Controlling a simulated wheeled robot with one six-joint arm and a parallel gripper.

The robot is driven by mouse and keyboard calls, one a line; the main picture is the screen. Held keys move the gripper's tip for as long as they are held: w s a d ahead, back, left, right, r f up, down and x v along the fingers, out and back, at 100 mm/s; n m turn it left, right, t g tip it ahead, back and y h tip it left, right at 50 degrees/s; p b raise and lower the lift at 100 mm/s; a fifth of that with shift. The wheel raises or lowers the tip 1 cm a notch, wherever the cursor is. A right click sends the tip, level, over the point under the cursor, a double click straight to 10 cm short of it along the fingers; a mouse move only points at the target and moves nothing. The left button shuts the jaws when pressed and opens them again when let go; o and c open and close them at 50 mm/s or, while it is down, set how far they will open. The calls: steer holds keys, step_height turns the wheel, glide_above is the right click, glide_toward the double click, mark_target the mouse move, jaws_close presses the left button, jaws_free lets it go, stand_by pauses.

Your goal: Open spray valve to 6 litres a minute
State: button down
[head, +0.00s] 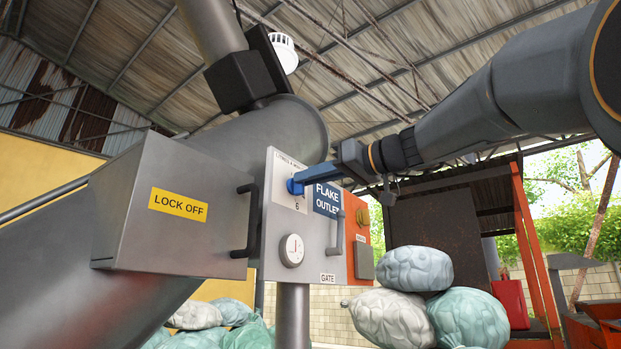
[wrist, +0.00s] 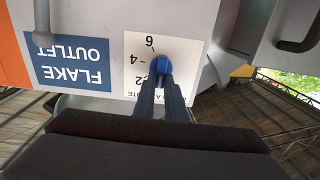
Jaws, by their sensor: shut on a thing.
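The blue spray valve handle (head: 295,187) is on a white scale plate (head: 284,205) on the grey panel, beside the blue FLAKE OUTLET sign (head: 326,199). My gripper (head: 308,178) reaches in from the right and is shut on the handle. In the wrist view, which shows the panel upside down, my gripper's fingers (wrist: 158,82) close on the blue handle (wrist: 164,72). The scale plate (wrist: 136,75) shows 6, 4 and 2 there. The fingers and handle cover part of the scale, and I cannot tell which mark the handle points to.
A round dial (head: 292,250) and an upright grab handle (head: 335,238) sit below on the panel. A grey box with a LOCK OFF label (head: 178,204) juts out at left. An orange panel with a brass-coloured knob (head: 362,217) stands right. Bulging sacks (head: 415,268) are stacked at lower right.

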steer(key=shift+w+d+f+m+p, duration=0.1)
steer(key=shift+f+m+p, duration=0.5)
steer(key=shift+m, duration=4.3)
steer(key=shift+w+f+m+p, duration=0.15)
steer(key=shift+m+p, duration=0.8)
steer(key=shift+m, duration=3.95)
steer(key=shift+d+f+m+p, duration=0.1)
steer(key=shift+f+m+p, duration=0.55)
steer(key=shift+m, duration=4.25)
steer(key=shift+r, duration=0.15)
steer(key=c, duration=1.8)
jaws_free()
steer(key=shift+s+r, duration=0.1)
